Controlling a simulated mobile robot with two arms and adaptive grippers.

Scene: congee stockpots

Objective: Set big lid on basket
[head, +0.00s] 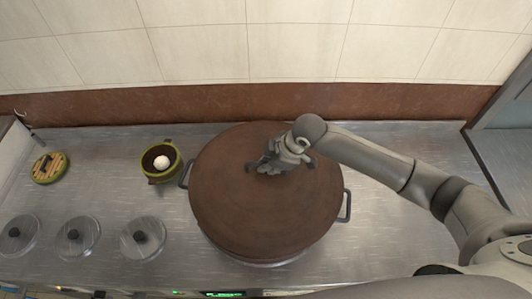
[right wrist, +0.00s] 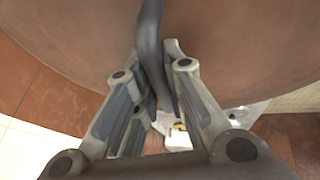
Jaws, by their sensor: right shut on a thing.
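The big lid (head: 240,210) is a wide brown disc over a large round vessel at the centre of the steel counter. It also fills the upper part of the right wrist view (right wrist: 240,50). It hides almost all of the vessel, so I cannot tell whether the lid rests on it or hangs just above. A dark side handle (head: 347,206) sticks out at the right, another at the left. My right gripper (head: 268,166) is over the far part of the lid. In the right wrist view its fingers (right wrist: 160,100) are shut on the lid's dark curved handle (right wrist: 150,45). My left gripper is not in view.
Left of the lid stands a small green-rimmed pot (head: 148,166) with a white ball in it. A round wooden-topped green lid (head: 48,168) lies farther left. Several metal lids with black knobs (head: 78,238) line the front left. The counter right of the lid is clear beneath my arm.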

